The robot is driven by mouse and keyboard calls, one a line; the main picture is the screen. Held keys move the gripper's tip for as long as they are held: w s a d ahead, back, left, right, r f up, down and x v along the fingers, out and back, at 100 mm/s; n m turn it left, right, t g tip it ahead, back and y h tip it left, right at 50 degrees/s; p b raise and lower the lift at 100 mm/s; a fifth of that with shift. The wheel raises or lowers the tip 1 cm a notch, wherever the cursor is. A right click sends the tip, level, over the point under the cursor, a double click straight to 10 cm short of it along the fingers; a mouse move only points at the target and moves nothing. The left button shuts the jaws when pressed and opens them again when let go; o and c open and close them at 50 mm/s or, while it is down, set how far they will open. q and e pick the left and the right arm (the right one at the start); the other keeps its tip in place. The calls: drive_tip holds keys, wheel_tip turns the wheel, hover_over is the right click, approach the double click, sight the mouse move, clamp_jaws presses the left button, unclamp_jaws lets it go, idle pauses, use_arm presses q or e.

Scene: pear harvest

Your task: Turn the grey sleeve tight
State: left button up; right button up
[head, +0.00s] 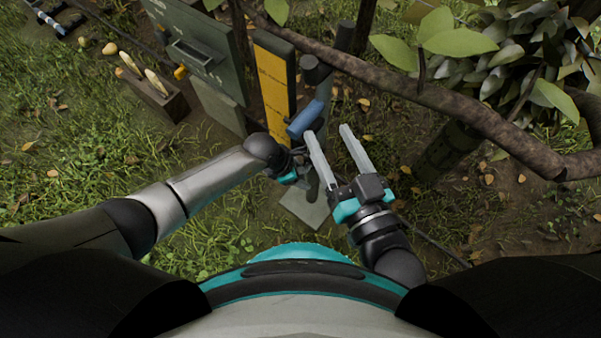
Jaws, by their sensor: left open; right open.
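I cannot pick out the grey sleeve for sure. A blue cylinder (304,119) sits tilted on a dark stand in the middle, below a dark grey cylinder (316,70) and beside a yellow panel. My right gripper (328,131) is open and empty, its two long pale fingers pointing up the picture. Its left finger lies close to the blue cylinder in the picture; contact cannot be told. My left gripper (302,176) is just below the blue cylinder, partly hidden behind the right gripper's left finger. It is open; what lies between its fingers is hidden.
A thick branch (430,95) crosses the right side above my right gripper. The yellow panel (271,85) and a green cabinet (205,50) stand at upper left. A wooden box (155,98) sits on the grass. A pale plate (303,210) lies under the stand.

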use_arm(q)
drive_tip(key=shift+c, duration=0.2)
drive_tip(key=shift+d, duration=0.1)
clamp_jaws()
idle(0.4)
